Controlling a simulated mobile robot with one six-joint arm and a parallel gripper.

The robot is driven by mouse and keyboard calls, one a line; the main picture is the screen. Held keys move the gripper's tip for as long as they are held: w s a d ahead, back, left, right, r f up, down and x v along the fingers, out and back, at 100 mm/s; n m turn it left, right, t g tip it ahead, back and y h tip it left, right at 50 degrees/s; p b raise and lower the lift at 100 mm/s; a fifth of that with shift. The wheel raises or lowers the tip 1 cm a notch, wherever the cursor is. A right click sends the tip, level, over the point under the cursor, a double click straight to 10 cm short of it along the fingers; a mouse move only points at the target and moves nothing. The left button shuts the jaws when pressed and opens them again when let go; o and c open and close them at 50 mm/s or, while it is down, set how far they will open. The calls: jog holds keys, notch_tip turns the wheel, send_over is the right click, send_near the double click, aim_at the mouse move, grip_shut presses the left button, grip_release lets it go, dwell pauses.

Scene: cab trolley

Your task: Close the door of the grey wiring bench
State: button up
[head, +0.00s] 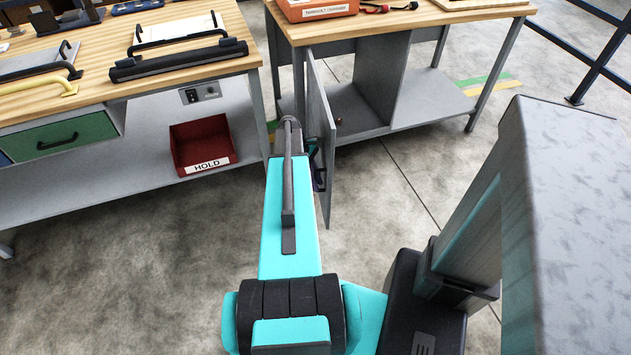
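The grey wiring bench (393,75) stands at the upper middle right, with a wooden top and an open grey compartment beneath it. Its grey door (322,125) stands wide open, sticking out toward me from the compartment's left side, seen almost edge-on. My arm reaches forward on the left of the door, by its outer face. My gripper (316,166) is a small dark shape close against that side. Most of it is hidden by my arm, so I cannot tell whether it touches the door, or whether its fingers are open or shut.
A second wooden-topped bench (85,90) stands at the left, with a red HOLD bin (202,146) on its lower shelf. An orange-red bin (317,8) sits on the wiring bench. The floor right of the door is clear.

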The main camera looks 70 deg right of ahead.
jog(key=shift+c, duration=0.2)
grip_shut()
jog(key=shift+s, duration=0.1)
